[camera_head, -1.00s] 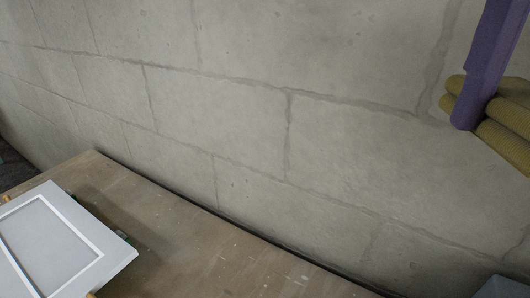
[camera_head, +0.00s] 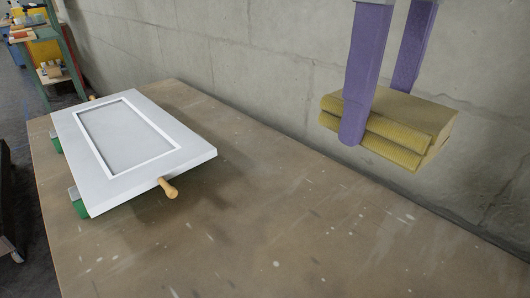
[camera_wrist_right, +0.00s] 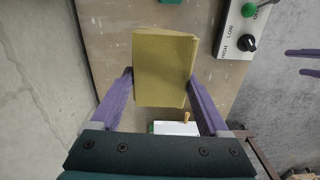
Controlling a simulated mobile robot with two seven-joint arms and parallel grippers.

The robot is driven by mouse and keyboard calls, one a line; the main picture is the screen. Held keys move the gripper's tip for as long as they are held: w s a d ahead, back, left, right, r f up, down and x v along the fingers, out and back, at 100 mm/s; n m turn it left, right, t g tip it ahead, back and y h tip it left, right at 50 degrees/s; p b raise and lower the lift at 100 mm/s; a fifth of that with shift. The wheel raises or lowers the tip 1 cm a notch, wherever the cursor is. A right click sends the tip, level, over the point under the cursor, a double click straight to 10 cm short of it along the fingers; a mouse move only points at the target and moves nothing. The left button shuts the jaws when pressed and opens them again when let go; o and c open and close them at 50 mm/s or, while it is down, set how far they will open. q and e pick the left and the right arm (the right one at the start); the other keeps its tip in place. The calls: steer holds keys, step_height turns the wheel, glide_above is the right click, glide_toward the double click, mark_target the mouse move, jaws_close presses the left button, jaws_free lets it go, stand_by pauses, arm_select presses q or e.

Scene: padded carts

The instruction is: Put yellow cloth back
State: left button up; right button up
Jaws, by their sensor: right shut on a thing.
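The yellow cloth (camera_head: 402,118) is a folded, ribbed stack held above the wooden table (camera_head: 270,230), close to the concrete wall. My right gripper (camera_head: 378,110) has its purple fingers on opposite sides of the cloth and is shut on it. In the right wrist view the cloth (camera_wrist_right: 163,70) sits between the two fingers, over the table. My left gripper (camera_wrist_right: 307,62) shows at the right edge of that view, its two purple fingers apart with nothing between them, away from the table.
A white framed panel (camera_head: 130,140) with wooden handles rests on green clamps at the table's left. A grey control box (camera_wrist_right: 240,40) with a knob and green button stands on the table edge. A green shelf (camera_head: 65,50) stands back left. The table's middle is clear.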

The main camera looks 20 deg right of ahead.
step_height(320, 180, down, 4)
steer(key=shift+r+b, duration=0.2)
steer(key=shift+b, duration=0.55)
steer(key=b, duration=0.4)
glide_above(331, 272)
steer(key=shift+n, duration=0.3)
step_height(331, 272, down, 14)
step_height(331, 272, down, 6)
steer(key=shift+r+b, duration=0.1)
steer(key=shift+b, duration=0.9)
arm_select(q)
step_height(331, 272, down, 9)
steer(key=shift+s, duration=0.1)
arm_select(e)
steer(key=shift+f, duration=0.25)
steer(key=o, duration=1.3)
arm_select(q)
steer(key=shift+r+p, duration=1.85)
steer(key=shift+p, duration=0.05)
arm_select(e)
steer(key=shift+r, duration=6.15)
